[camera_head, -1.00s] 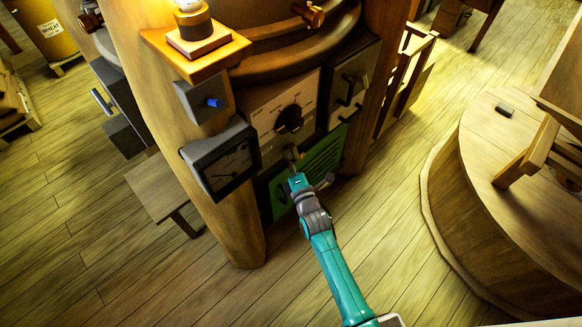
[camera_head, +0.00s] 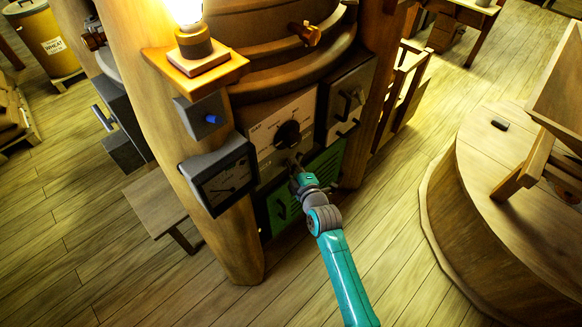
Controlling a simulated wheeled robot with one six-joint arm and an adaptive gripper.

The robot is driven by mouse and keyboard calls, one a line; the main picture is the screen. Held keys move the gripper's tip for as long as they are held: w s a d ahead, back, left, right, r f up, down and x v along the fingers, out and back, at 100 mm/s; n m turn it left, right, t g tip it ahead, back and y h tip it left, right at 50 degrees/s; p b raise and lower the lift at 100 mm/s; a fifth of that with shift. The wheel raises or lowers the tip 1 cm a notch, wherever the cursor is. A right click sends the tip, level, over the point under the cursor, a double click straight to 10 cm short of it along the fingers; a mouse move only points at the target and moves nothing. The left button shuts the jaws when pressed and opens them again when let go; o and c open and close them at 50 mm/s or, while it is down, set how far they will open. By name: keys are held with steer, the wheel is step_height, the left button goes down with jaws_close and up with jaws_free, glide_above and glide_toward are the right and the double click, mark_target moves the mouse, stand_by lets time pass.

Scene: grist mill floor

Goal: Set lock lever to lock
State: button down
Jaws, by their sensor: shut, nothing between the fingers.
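A pale control panel (camera_head: 264,128) on the front of the mill body carries a black round knob (camera_head: 288,134) with markings around it. My gripper (camera_head: 295,168) is shut at the panel's lower edge, just below the knob. A small dark part shows at its tip; I cannot tell whether this is the lock lever or my fingertips, or whether they touch it. No lettering reading "lock" is legible, and my gripper covers part of this spot. My teal arm reaches up from the bottom of the view.
A dial gauge box (camera_head: 219,177) and a box with a blue button (camera_head: 200,118) sit left. A grey panel with black handles (camera_head: 335,112) is right. A round wooden platform (camera_head: 470,215) stands further right; floor between is clear.

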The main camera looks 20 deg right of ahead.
steer(key=shift+w+d+r+m, duration=0.15)
steer(key=shift+d+m, duration=0.05)
steer(key=shift+m, duration=0.1)
steer(key=shift+d, duration=0.1)
steer(key=shift+w+d, duration=0.1)
steer(key=shift+d, duration=0.1)
stand_by(0.4)
steer(key=shift+a+r, duration=0.1)
steer(key=shift+a, duration=0.1)
steer(key=a, duration=0.1)
steer(key=s+a+r, duration=0.1)
steer(key=a, duration=0.1)
steer(key=shift+s+a+r, duration=0.1)
steer(key=shift+s+r, duration=0.15)
steer(key=shift+r, duration=0.15)
steer(key=s+d+r, duration=0.1)
steer(key=s+r, duration=0.1)
steer(key=s, duration=0.7)
